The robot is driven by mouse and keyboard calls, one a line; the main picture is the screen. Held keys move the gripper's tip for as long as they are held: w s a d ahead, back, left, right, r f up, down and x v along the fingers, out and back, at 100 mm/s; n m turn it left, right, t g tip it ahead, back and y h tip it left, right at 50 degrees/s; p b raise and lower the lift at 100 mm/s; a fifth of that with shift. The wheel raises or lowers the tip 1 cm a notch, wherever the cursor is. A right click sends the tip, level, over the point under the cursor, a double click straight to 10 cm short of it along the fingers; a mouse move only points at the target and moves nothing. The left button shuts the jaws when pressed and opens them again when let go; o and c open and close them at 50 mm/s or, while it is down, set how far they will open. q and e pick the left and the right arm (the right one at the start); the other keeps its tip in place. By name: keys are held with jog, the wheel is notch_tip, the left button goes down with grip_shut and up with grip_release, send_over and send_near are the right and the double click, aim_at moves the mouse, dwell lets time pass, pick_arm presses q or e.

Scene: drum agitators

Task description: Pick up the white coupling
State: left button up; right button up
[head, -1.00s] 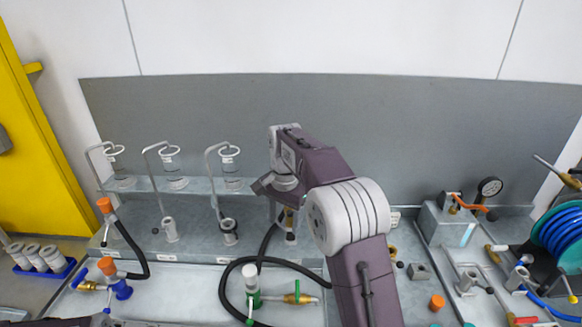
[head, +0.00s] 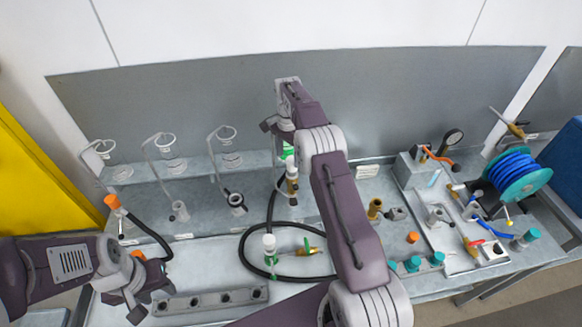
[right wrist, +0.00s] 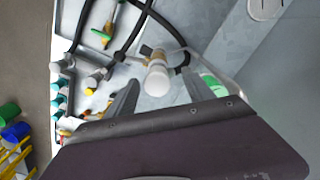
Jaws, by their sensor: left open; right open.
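A white-topped coupling on a brass fitting (head: 291,166) stands upright at the back shelf. In the right wrist view the white coupling (right wrist: 157,77) shows end-on between the two fingers, with no clear contact. My right gripper (head: 281,137) is open just above it in the head view. A second white-topped fitting (head: 269,243) on a green body stands on the front tray beside a black hose. My left gripper (head: 150,290) is open and empty at the front left, over the tray's left end.
Wire stands with glass cups (head: 171,161) line the back shelf at left. A black hose (head: 248,245) loops over the tray. A bar with several holes (head: 210,300) lies at the front.

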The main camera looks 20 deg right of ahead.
aim_at(292, 170)
jog(key=shift+w+f, duration=0.1)
jog(key=shift+f, duration=0.1)
jog(key=shift+d+f, duration=0.1)
jog(key=f+p, duration=0.1)
jog(key=d+f+p, duration=0.1)
jog(key=shift+s+d+f+p, duration=0.1)
jog(key=shift+s+p, duration=0.25)
jog(key=shift+p, duration=0.05)
notch_tip(292, 170, down, 2)
jog(key=shift+f, duration=0.2)
jog(key=shift+w+f, duration=0.15)
jog(key=shift+f, duration=0.05)
jog(key=shift+c, duration=1.2)
grip_shut()
